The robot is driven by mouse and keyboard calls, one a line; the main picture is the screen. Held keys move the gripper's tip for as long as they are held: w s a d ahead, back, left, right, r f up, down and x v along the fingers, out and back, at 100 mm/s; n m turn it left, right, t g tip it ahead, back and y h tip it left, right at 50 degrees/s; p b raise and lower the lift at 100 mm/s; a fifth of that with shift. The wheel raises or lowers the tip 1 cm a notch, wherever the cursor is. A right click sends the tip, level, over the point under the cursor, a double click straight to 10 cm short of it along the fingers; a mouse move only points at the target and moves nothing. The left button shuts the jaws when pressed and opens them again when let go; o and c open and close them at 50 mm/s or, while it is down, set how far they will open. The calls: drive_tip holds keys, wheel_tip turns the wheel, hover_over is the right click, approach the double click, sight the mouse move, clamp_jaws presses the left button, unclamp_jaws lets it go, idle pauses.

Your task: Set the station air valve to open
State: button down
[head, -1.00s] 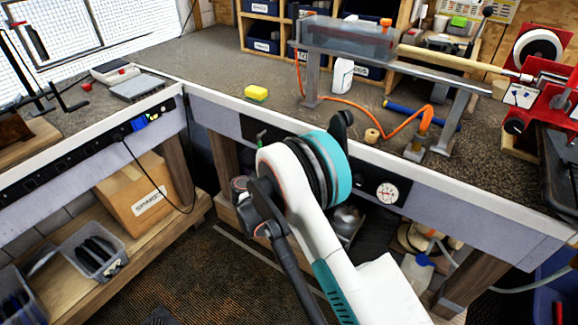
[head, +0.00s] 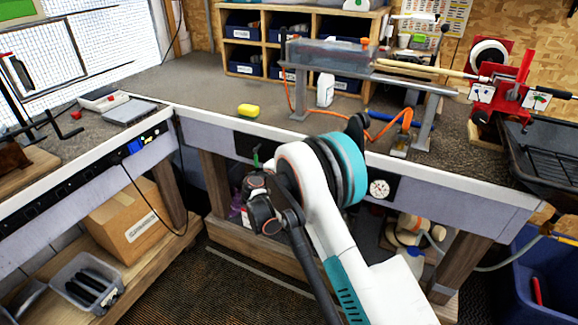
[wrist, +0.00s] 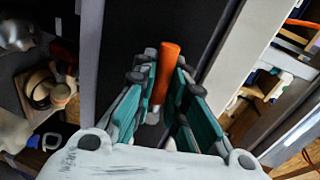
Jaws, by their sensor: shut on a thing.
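In the wrist view an orange handle (wrist: 167,62), which looks like the air valve's lever, stands between the fingers of my gripper (wrist: 163,82). The teal-padded fingers are closed on it from both sides. A dark panel lies behind the handle, and a small pale metal part shows at its lower end. In the head view my arm hides the handle and the fingers. The black panel (head: 407,190) on the bench front shows beside my arm, with a round white gauge (head: 380,189). I cannot tell the valve's open or closed marking.
A cardboard box (head: 125,215) and grey bin (head: 88,280) sit on the left shelf. A blue bin (head: 545,270) is at right.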

drive_tip(key=shift+r+m, duration=0.1)
drive_tip(key=shift+m, duration=0.3)
drive_tip(key=c, duration=1.6)
unclamp_jaws()
